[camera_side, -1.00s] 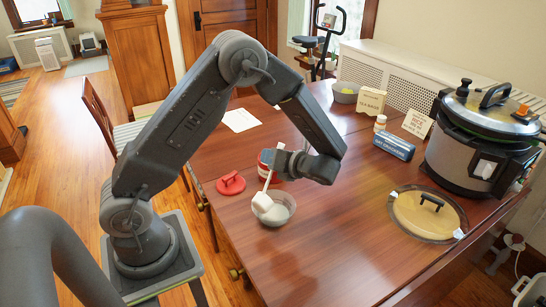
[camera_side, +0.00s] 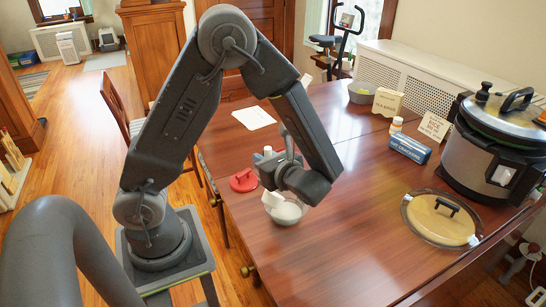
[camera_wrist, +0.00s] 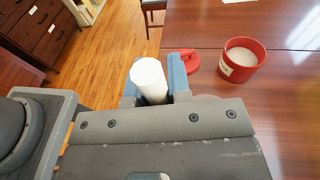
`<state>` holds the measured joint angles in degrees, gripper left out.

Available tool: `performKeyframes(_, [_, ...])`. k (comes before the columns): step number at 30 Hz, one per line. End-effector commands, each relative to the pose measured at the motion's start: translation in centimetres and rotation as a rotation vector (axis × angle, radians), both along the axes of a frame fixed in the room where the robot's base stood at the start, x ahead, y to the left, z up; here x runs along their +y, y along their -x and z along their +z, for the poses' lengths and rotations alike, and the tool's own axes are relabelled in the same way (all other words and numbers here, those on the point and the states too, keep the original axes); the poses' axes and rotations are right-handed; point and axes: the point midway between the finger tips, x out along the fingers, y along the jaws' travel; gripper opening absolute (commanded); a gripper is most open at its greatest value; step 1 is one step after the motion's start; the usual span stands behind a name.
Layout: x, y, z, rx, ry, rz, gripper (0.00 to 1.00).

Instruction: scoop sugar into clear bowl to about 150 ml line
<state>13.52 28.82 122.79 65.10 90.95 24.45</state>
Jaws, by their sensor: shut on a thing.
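My gripper (camera_side: 268,163) is shut on the handle of a white scoop (camera_side: 272,199). In the wrist view, the white handle end (camera_wrist: 149,78) stands between the blue-grey fingers (camera_wrist: 155,92). In the side view, the scoop's cup is at the left rim of the clear bowl (camera_side: 290,213); I cannot tell whether it touches. The bowl holds something white; its level against any line is unreadable. A red tub (camera_wrist: 242,62) with white sugar inside is right of the gripper in the wrist view. In the side view, my gripper hides the tub.
A red lid (camera_side: 243,180) lies left of the gripper on the table. The front middle of the table is clear.

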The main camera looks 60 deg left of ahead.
Motion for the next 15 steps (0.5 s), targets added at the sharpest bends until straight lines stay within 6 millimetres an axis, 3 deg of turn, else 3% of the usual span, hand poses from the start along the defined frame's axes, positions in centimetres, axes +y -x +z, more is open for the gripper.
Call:
performKeyframes(11, [-0.3, 0.9, 0.3, -0.067, -0.023, 0.000, 0.00])
performKeyframes(15, [-0.7, 1.7, -0.5, -0.092, -0.038, -0.001, 0.00])
